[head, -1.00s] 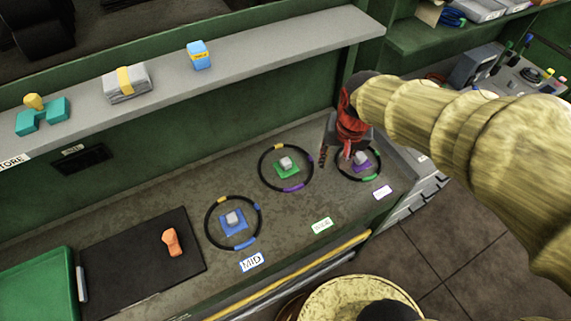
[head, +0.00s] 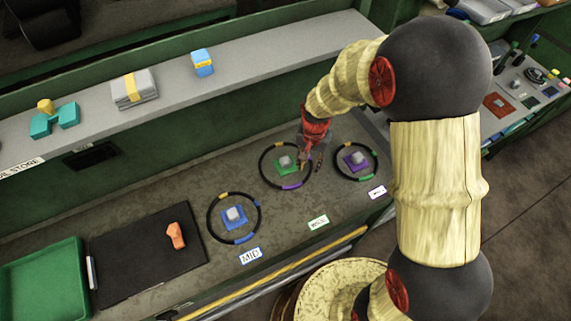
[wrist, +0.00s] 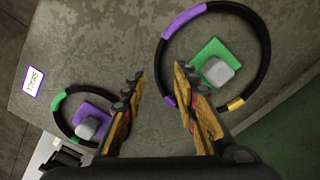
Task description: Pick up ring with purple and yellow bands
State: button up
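The black ring with purple and yellow bands (head: 292,186) lies flat on the grey counter around a green pad with a grey block. It also shows at the right of the wrist view (wrist: 184,20). My gripper (head: 313,160) is above the ring's right edge in the head view. In the wrist view my gripper (wrist: 160,80) is open and empty, and the ring's near-left edge passes between the two fingers, partly hidden by the right finger. I cannot tell the height of the fingertips above the ring.
A ring with blue and yellow bands (head: 243,239) lies to the left around a blue pad. A black mat (head: 130,235) and green tray (head: 45,285) are further left. A shelf (head: 270,48) runs behind.

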aim_at(310, 172)
jog(key=f, duration=0.4)
jog(key=shift+d+f, duration=0.15)
jog(key=shift+d, duration=0.1)
jog(key=shift+c, duration=0.7)
grip_shut()
